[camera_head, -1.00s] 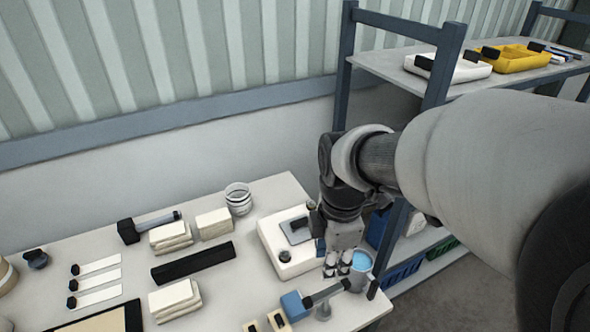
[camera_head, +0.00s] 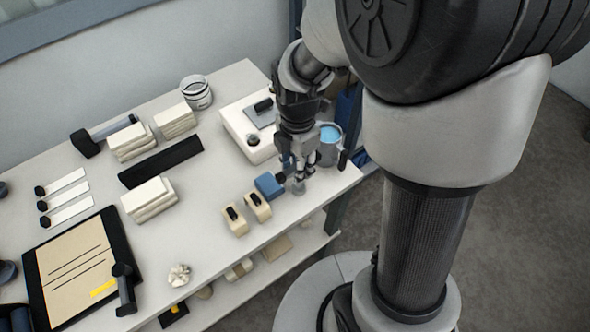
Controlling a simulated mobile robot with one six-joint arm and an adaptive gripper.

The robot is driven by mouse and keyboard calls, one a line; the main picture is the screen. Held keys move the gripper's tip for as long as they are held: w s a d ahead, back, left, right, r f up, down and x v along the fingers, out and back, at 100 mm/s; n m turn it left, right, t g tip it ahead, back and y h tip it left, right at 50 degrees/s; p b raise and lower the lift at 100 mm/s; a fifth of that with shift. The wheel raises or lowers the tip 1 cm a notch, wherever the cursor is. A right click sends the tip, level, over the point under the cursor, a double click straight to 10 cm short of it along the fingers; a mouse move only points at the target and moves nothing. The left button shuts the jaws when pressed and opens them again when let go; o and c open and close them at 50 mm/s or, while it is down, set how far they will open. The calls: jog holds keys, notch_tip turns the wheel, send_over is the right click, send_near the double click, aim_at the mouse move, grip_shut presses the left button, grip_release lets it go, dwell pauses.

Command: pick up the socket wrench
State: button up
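My gripper (camera_head: 297,174) points down over the front right of the table, its fingertips low beside a blue block (camera_head: 269,184). A small grey piece (camera_head: 298,188) shows just below the fingers. A dark part sticks out of the block toward the fingers, and the fingers cover what lies beyond it. I cannot tell whether the fingers touch or hold anything, or how wide they are. I cannot pick out the socket wrench with certainty. A dark-headed tool with a grey handle (camera_head: 112,131) lies at the back left.
Two tan blocks (camera_head: 246,214) lie to the front left. Folded cloth stacks (camera_head: 149,199), a black bar (camera_head: 160,162) and a clipboard (camera_head: 35,290) occupy the left.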

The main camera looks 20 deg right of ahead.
jog(key=f, duration=0.1)
jog(key=f+b, duration=0.1)
jog(key=f, duration=0.1)
jog(key=f+b, duration=0.1)
jog(key=f, duration=0.1)
jog(key=shift+w+d+f, duration=0.2)
jog(key=shift+w+d, duration=0.1)
jog(key=shift+r, duration=0.1)
jog(key=shift+c, duration=0.5)
grip_shut()
